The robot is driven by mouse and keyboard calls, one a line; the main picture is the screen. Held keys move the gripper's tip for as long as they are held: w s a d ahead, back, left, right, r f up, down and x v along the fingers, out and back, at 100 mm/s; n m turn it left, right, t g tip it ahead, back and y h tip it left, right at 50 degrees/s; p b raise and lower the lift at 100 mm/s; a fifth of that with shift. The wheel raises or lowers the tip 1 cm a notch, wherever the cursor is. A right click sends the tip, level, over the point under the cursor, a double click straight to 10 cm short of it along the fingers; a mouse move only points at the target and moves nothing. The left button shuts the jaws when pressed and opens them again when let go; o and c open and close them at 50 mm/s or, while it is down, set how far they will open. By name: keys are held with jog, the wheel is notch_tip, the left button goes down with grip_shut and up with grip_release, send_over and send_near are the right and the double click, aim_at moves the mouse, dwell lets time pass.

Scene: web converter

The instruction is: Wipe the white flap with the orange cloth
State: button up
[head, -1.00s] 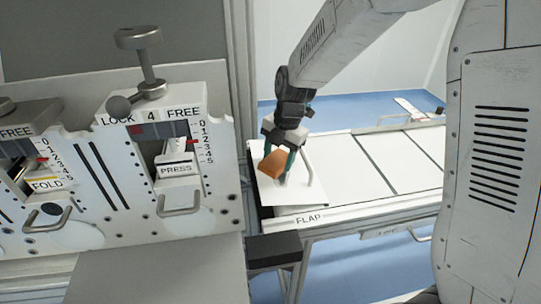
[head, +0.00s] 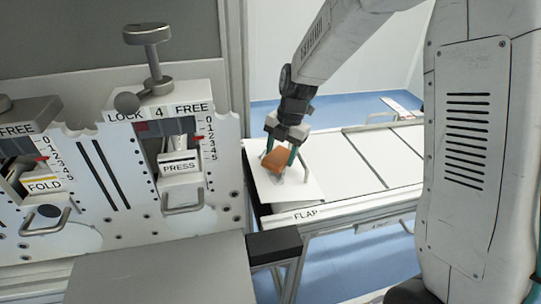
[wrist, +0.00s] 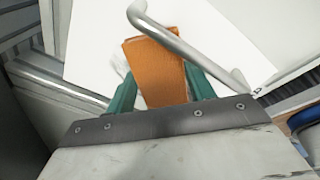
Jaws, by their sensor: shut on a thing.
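The white flap (head: 262,189) is a flat panel at the near end of the table, beside a "FLAP" label. My gripper (head: 283,163) is over the flap, pointing down, with green fingers shut on the orange cloth (head: 275,160). In the wrist view the cloth (wrist: 154,68) shows as a folded orange block between the two fingers (wrist: 160,88), over the white flap (wrist: 92,40). A grey smudge shows on the flap beside the cloth. Whether the cloth touches the flap is hard to tell.
A metal bar handle (head: 306,160) rises from the flap close to my gripper; it also crosses the wrist view (wrist: 190,52). The press unit (head: 178,165) with its lever and knob stands to the left. A black block (head: 274,243) sits in front of the table.

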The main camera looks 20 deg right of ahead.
aim_at(258, 158)
jog(key=shift+w+d+r, duration=0.25)
jog(key=shift+w+d, duration=0.3)
jog(key=shift+w, duration=0.3)
jog(key=shift+w+a+r, duration=0.15)
jog(key=shift+a+r, duration=0.05)
jog(key=shift+a, duration=0.15)
jog(key=shift+a+r, duration=0.1)
jog(key=shift+a, duration=0.2)
jog(key=shift+s+a, duration=0.2)
jog(key=shift+a, duration=2.5)
jog(key=shift+r, duration=0.15)
jog(key=shift+d+r, duration=0.2)
jog(key=shift+r, duration=0.75)
jog(key=shift+d+r, duration=0.15)
jog(key=shift+r, duration=0.8)
jog(key=shift+d+r, duration=0.2)
jog(key=shift+r, duration=0.75)
